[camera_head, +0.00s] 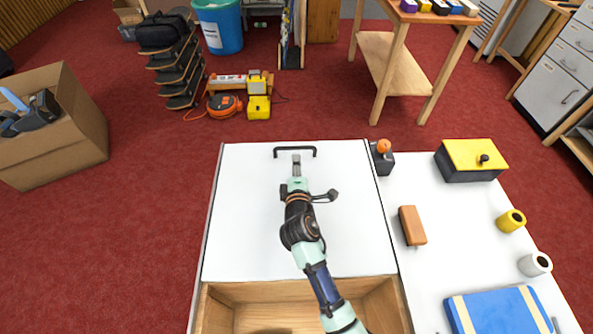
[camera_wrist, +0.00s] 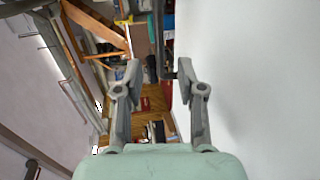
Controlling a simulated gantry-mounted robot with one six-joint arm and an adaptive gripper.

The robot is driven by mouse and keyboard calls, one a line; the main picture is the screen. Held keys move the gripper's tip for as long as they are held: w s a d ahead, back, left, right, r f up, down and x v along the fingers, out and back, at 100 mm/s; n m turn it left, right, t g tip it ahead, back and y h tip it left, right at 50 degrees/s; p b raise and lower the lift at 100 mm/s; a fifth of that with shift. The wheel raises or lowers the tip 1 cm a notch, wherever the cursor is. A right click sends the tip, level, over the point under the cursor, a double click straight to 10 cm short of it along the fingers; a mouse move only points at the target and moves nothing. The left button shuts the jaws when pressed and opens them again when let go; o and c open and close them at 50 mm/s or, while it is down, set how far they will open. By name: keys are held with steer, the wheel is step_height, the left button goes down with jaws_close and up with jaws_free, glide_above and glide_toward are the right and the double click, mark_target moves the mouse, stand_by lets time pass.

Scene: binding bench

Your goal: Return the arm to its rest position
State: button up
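My gripper (camera_head: 296,160) is at the far end of my arm, which reaches over a white panel (camera_head: 245,215) in the head view. A black bar handle (camera_head: 310,151) stands at the panel's far edge, close to the fingertips; I cannot tell whether they touch it. In the wrist view my gripper (camera_wrist: 158,72) has its two grey fingers apart, with no object held between them. The pale surface (camera_wrist: 265,90) fills the right side there. A small dark piece beside the right fingertip may be the handle.
An open wooden compartment (camera_head: 255,292) lies below the panel. To the right are a brown block (camera_head: 412,226), a black box with orange knob (camera_head: 382,160), a yellow-lidded box (camera_head: 470,158), yellow (camera_head: 511,220) and white (camera_head: 535,264) rolls, and a blue book (camera_head: 500,312).

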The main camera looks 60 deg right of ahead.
steer(key=shift+v, duration=1.15)
steer(key=shift+w+a+r, duration=0.15)
steer(key=shift+a+r, duration=0.05)
steer(key=w+a+r+m+t+y+p, duration=0.1)
steer(key=w+a+r+m+y, duration=0.2)
steer(key=a, duration=0.4)
steer(key=w+a+r+t+y+p, duration=0.1)
steer(key=w+a+r+t+p, duration=0.1)
steer(key=a+r, duration=0.35)
steer(key=w+a+r+m+t+y+p, duration=0.1)
steer(key=w+a+r+m+y, duration=0.15)
steer(key=a, duration=0.65)
steer(key=s+a+r+t+y+p, duration=0.15)
steer(key=a+r+y, duration=0.25)
steer(key=a, duration=0.6)
steer(key=s+a+r+y+p, duration=0.1)
steer(key=s+a+r+y, duration=0.15)
steer(key=a, duration=0.85)
step_height(320, 180, up, 39)
steer(key=y+p, duration=0.1)
steer(key=p, duration=3.6)
steer(key=shift+a+f, duration=0.25)
